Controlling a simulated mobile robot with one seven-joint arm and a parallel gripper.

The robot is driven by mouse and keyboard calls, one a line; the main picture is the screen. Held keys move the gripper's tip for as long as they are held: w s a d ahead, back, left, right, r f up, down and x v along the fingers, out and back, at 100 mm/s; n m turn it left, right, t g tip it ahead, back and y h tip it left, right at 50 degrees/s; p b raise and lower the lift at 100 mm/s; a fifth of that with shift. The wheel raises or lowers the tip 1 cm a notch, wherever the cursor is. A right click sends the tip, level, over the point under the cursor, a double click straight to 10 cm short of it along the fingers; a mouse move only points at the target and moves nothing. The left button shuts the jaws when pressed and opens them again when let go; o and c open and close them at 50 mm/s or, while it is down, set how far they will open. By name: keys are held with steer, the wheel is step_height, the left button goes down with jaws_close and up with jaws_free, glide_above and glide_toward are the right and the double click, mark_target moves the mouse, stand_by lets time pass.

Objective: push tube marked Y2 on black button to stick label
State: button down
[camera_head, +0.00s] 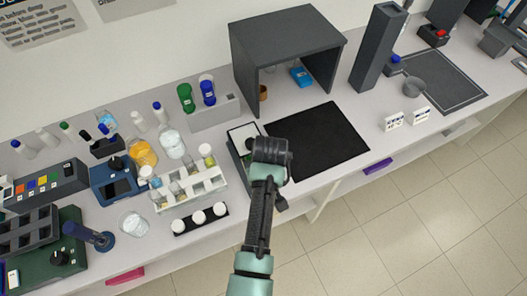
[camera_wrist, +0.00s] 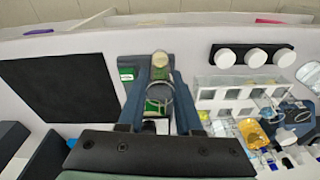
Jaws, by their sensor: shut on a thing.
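My gripper (camera_wrist: 160,78) is shut on a clear tube (camera_wrist: 157,96) with a pale yellowish cap (camera_wrist: 161,62), seen nearly end-on between the fingers in the wrist view. No Y2 mark can be read on it. In the head view my gripper (camera_head: 270,152) covers part of a dark label device with a white top (camera_head: 242,134). In the wrist view the tube is over that device's green and dark body (camera_wrist: 127,74). I cannot tell whether they touch. The black button is not clearly visible; the gripper and tube hide much of the device.
A white rack (camera_head: 192,189) with yellow-capped tubes stands left of the device. A black holder with white caps (camera_head: 201,218) lies in front of it. A black mat (camera_head: 318,140) is clear on the right. Bottles and a grey shelf (camera_head: 286,32) stand behind.

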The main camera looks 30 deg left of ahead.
steer(key=shift+w+a, duration=0.1)
steer(key=shift+r+p, duration=0.25)
steer(key=shift+p, duration=0.05)
steer(key=s+d+r+p, duration=0.2)
steer(key=d+r+p, duration=0.1)
steer(key=p, duration=0.4)
steer(key=shift+s+d+r, duration=0.15)
steer(key=shift+s+r, duration=0.15)
steer(key=shift+r, duration=0.5)
steer(key=shift+f, duration=0.15)
